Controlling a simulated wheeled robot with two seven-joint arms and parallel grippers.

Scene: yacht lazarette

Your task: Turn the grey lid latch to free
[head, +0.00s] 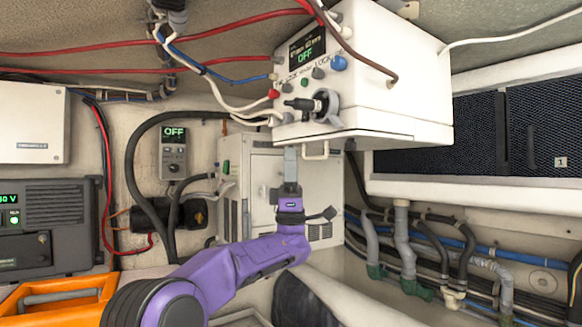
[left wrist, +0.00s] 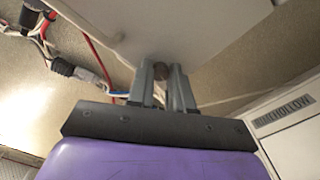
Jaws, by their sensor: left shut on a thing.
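My left gripper (head: 290,152) reaches up to the lower front edge of the white box (head: 400,90). In the left wrist view its grey fingers (left wrist: 161,75) are shut on a small, round, grey-brown piece (left wrist: 160,70) at the box's underside. This piece appears to be the grey lid latch. The fingers hide most of it, so I cannot tell which way it is turned. In the head view the fingers cover it. My right gripper is not in view.
The box front carries a display (head: 307,48) reading OFF, several knobs and plugs, and a black-handled fitting (head: 322,104). A small pale handle (head: 316,152) hangs just right of my fingers. Red, white and blue cables run close by. A grey-white cabinet (head: 262,185) stands behind.

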